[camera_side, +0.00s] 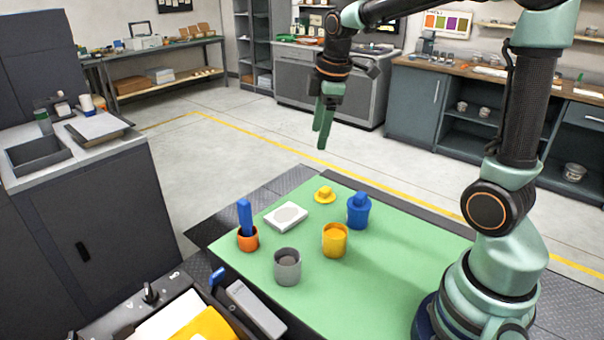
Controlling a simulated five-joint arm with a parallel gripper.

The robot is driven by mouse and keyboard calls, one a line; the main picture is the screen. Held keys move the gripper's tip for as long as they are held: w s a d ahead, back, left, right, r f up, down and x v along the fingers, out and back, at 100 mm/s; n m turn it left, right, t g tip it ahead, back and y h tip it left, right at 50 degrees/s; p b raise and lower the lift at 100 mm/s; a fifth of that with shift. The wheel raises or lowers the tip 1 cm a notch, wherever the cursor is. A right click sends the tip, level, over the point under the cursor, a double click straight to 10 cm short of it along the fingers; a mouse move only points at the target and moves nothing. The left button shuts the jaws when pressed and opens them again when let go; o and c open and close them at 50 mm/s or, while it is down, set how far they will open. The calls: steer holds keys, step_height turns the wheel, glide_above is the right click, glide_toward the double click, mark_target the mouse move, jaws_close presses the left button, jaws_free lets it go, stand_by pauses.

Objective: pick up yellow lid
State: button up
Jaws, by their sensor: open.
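The yellow lid (325,195) is a small round disc with a raised knob. It lies on the green mat (385,295) near its far edge, apart from the other things. My gripper (321,134) hangs in the air above and beyond the lid in the picture, fingers pointing down. It is open and holds nothing. A yellow cup (335,240) stands nearer the camera than the lid, with its top uncovered.
A blue jar with a blue lid (358,211) stands close right of the yellow lid. A white square plate (286,216) lies to its left. An orange cup (248,239) with a blue stick in it and a grey cup (287,267) stand nearer.

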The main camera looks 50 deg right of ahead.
steer(key=w+d+f+n+g, duration=0.2)
steer(key=w+d+f+n, duration=0.2)
steer(key=d+f+n, duration=0.15)
steer(key=n, duration=0.3)
glide_above(325, 189)
step_height(325, 189, down, 6)
steer(key=shift+g+y, duration=0.3)
step_height(325, 189, down, 12)
steer(key=shift+r, duration=0.25)
jaws_close()
